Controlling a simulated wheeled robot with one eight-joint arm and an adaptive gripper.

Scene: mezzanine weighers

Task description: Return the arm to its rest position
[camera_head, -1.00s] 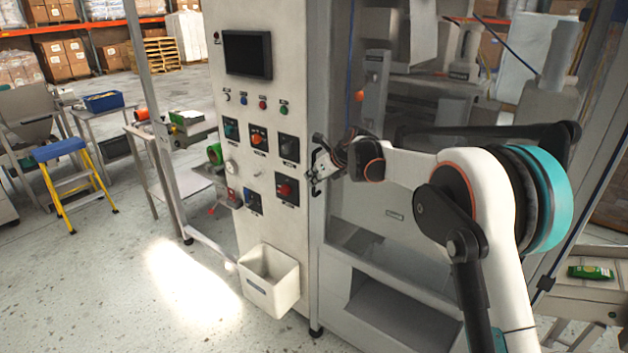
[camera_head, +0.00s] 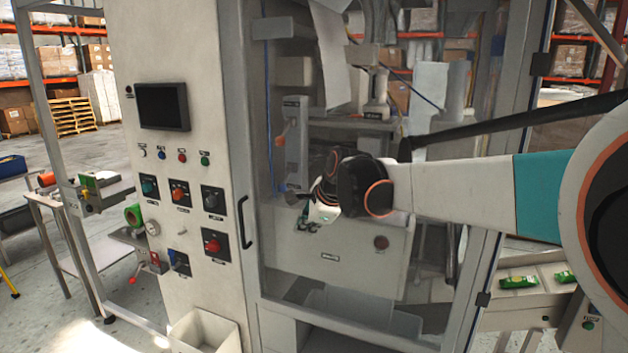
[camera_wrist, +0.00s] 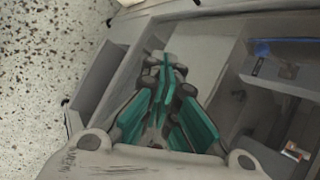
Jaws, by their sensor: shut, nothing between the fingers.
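My gripper (camera_head: 306,222) is in front of the machine's clear door (camera_head: 410,270), at the end of my arm, which reaches in from the right. In the wrist view my gripper (camera_wrist: 165,75) shows its teal fingers drawn together with nothing between them. Below them in that view lie the machine's frame and its inside. My gripper holds nothing. Whether it touches the door cannot be told.
The control panel (camera_head: 180,200) with a dark screen (camera_head: 162,107), knobs and a door handle (camera_head: 243,207) stands left of my gripper. A white bin (camera_head: 203,330) hangs low on it. Green packets (camera_head: 518,282) lie on a conveyor at the right. Speckled floor (camera_wrist: 45,70) is clear.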

